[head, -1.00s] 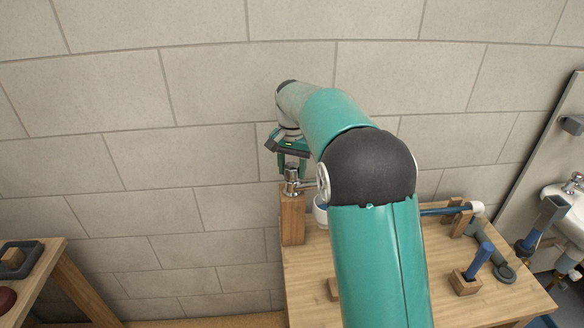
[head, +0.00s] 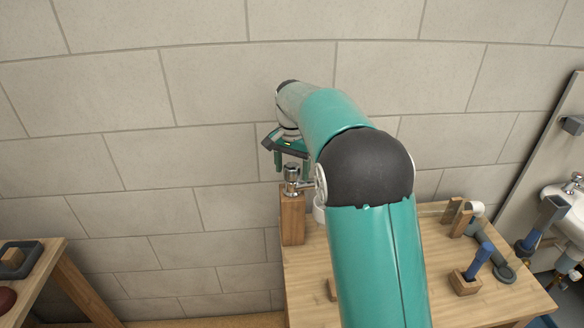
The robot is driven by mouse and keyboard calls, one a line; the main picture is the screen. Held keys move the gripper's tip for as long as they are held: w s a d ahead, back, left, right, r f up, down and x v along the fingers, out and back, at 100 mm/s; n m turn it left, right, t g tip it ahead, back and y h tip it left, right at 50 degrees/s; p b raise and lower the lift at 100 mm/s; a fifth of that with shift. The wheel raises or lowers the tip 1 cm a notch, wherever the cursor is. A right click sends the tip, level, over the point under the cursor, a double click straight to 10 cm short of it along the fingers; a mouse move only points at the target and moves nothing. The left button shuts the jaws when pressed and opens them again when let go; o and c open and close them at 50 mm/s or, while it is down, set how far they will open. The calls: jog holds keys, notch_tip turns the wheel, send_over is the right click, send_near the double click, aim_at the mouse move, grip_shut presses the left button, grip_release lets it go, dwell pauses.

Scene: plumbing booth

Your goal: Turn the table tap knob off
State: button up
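The table tap (head: 292,188) is a small chrome fitting on top of an upright wooden post at the table's left back corner. Its round knob (head: 291,170) faces up. My gripper (head: 292,169) points down over the tap with its two dark green fingers apart. One finger shows left of the knob and the other behind it to the right. The fingers look open and not closed on the knob; whether one touches it I cannot tell. My arm hides the tap's right side and the middle of the table.
The wooden table (head: 305,265) also holds a wooden block with a white pipe elbow (head: 477,208), a grey pipe piece and a blue-handled tool (head: 480,260) in a wooden holder. A sink (head: 568,205) is at right. Another table (head: 40,265) is at left.

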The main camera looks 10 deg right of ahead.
aim_at(293, 167)
notch_tip(293, 167, up, 14)
dwell(0.6)
jog(key=s+r+n+t, duration=0.3)
jog(key=s+n, duration=0.1)
jog(key=s, duration=1.5)
jog(key=s+f+n+t, duration=0.1)
jog(key=s+f+n, duration=0.1)
jog(key=s+f, duration=0.3)
jog(key=s+f+n+t, duration=0.1)
jog(key=s+f+n, duration=0.1)
jog(key=s+f, duration=0.4)
jog(key=s, duration=0.5)
jog(key=shift+s+d+t, duration=0.2)
jog(key=shift+s+t, duration=0.05)
jog(key=shift+t, duration=0.05)
